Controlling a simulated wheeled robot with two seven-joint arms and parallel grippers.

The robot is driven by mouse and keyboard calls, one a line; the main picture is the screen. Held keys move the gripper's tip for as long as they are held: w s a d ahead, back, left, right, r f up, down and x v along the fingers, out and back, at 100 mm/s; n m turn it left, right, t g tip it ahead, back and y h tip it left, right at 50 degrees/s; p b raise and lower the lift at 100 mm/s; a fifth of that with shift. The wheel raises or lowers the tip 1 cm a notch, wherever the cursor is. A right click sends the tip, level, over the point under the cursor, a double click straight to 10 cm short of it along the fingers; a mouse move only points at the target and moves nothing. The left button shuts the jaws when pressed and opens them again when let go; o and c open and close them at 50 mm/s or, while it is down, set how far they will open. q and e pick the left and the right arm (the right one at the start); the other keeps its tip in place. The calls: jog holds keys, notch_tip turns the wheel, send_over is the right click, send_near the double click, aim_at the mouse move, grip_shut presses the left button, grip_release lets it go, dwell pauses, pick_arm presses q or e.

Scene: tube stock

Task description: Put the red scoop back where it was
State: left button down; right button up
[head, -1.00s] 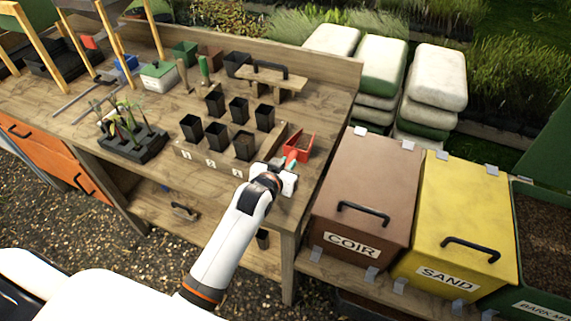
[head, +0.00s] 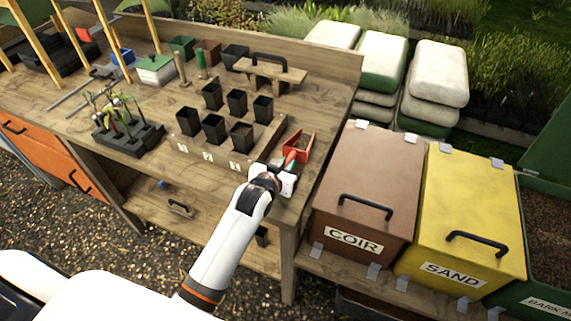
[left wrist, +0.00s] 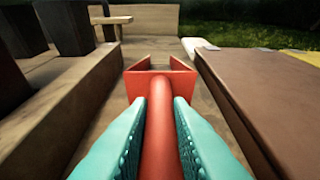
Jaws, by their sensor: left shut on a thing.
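The red scoop (head: 299,144) is at the right end of the wooden bench, beside the wooden tray of black pots. My left gripper (head: 287,166) is shut on its handle. In the left wrist view the teal fingers (left wrist: 158,140) clasp the red handle from both sides, and the scoop's open pan (left wrist: 160,78) points away from me. A little dark material seems to show in the pan in the head view. I cannot tell whether the scoop touches the bench top. My right gripper is not in view.
The numbered wooden tray (head: 205,155) with several black pots (head: 241,134) lies left of the scoop. The brown COIR bin (head: 369,180) and yellow SAND bin (head: 466,210) stand to the right. A wooden tool with a black handle (head: 270,72) lies behind.

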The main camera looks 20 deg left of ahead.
pick_arm(q)
jog(key=shift+f, duration=0.4)
jog(key=c, duration=1.2)
grip_release()
jog(key=shift+c, duration=0.2)
jog(key=b+v, duration=0.1)
jog(key=v, duration=1.1)
